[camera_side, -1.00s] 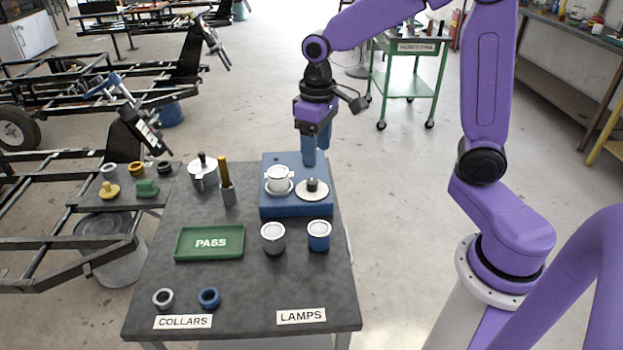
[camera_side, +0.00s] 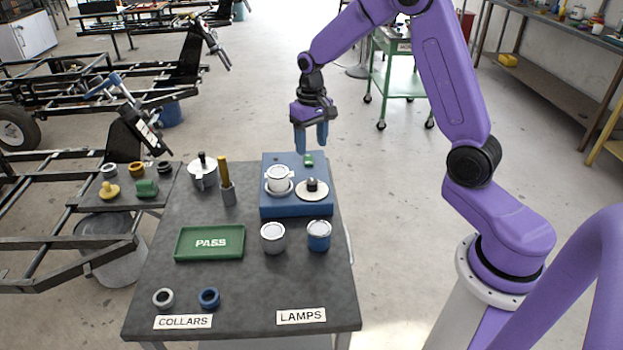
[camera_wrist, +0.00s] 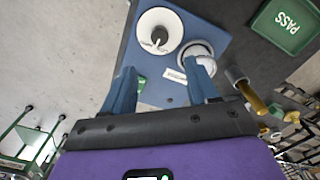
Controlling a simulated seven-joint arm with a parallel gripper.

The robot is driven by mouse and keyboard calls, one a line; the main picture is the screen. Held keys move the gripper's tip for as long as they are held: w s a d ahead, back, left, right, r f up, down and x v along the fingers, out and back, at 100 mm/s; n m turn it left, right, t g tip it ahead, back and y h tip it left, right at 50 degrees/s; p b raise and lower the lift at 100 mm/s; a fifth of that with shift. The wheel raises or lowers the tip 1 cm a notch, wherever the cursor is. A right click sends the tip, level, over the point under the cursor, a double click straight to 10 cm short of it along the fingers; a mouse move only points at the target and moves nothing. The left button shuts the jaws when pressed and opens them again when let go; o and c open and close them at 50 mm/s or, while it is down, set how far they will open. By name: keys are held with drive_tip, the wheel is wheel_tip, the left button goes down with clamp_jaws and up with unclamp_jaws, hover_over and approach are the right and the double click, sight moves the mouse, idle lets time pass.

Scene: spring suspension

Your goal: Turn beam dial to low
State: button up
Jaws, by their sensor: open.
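The beam dial seems to be the white disc (camera_side: 312,195) with a dark knob (camera_side: 312,185) on the right front of the blue box (camera_side: 282,210). In the wrist view the white disc (camera_wrist: 150,22) shows at top centre, with small unreadable lettering and a pale pointer on its knob (camera_wrist: 159,37). My gripper (camera_side: 311,151) is open and empty above the back of the box, behind the dial and apart from it. In the wrist view its fingers (camera_wrist: 160,67) are spread, pointing toward the box. A small green piece (camera_side: 308,160) on the box is partly behind the left finger in the wrist view.
A white-capped cylinder (camera_side: 279,181) stands on the box left of the dial. Two lidded lamps, grey (camera_side: 273,239) and blue (camera_side: 319,236), stand in front. A green PASS tray (camera_side: 190,244), a yellow-handled tool (camera_side: 225,174) and a silver pot (camera_side: 203,174) are further left.

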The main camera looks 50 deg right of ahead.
sight(312, 181)
wheel_tip(312, 181, down, 12)
drive_tip(key=shift+f, duration=0.1)
idle(0.4)
drive_tip(key=c, duration=1)
